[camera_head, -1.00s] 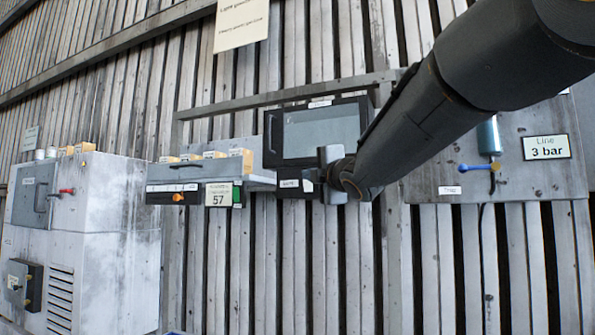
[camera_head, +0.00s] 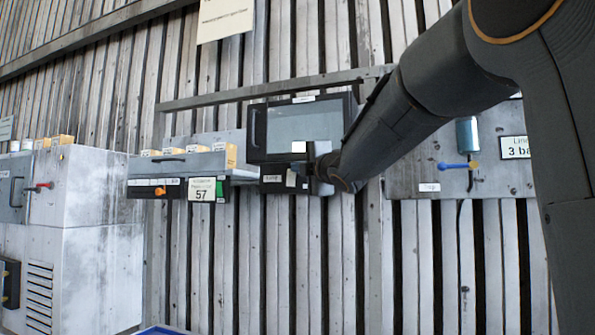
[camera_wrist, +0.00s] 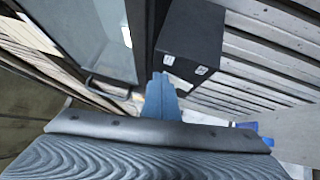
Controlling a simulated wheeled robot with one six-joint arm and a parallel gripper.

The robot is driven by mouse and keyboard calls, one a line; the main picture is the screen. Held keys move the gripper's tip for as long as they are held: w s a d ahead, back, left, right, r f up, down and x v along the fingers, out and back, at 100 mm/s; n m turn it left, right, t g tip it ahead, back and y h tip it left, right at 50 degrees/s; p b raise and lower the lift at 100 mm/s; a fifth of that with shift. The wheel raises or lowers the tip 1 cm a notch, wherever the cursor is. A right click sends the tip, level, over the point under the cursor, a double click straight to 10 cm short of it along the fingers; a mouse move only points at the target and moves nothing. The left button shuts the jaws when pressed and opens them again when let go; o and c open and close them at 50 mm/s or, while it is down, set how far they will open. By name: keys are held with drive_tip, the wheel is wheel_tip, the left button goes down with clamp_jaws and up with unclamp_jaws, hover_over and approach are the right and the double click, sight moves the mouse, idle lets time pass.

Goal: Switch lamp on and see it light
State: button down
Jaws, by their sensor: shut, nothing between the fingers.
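A small black box (camera_head: 271,184) with a white label, too small to read for certain, sits under a dark-framed windowed cabinet (camera_head: 252,128). In the wrist view the black box (camera_wrist: 190,38) shows two small white-marked fittings on its edge. My gripper (camera_head: 302,172) is at the right part of this box in the head view and covers some of it. In the wrist view my gripper (camera_wrist: 161,84) is shut and empty, its blue-grey tips close to the box's lower edge. I cannot tell whether they touch it. No lit lamp can be made out.
A blue-handled valve (camera_head: 455,166) is on the right panel. A large grey machine housing (camera_head: 95,260) stands at left. The slatted wall below is clear.

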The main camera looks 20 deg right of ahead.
drive_tip(key=s+r, duration=0.2)
drive_tip(key=s, duration=1.1)
drive_tip(key=shift+a, duration=0.3)
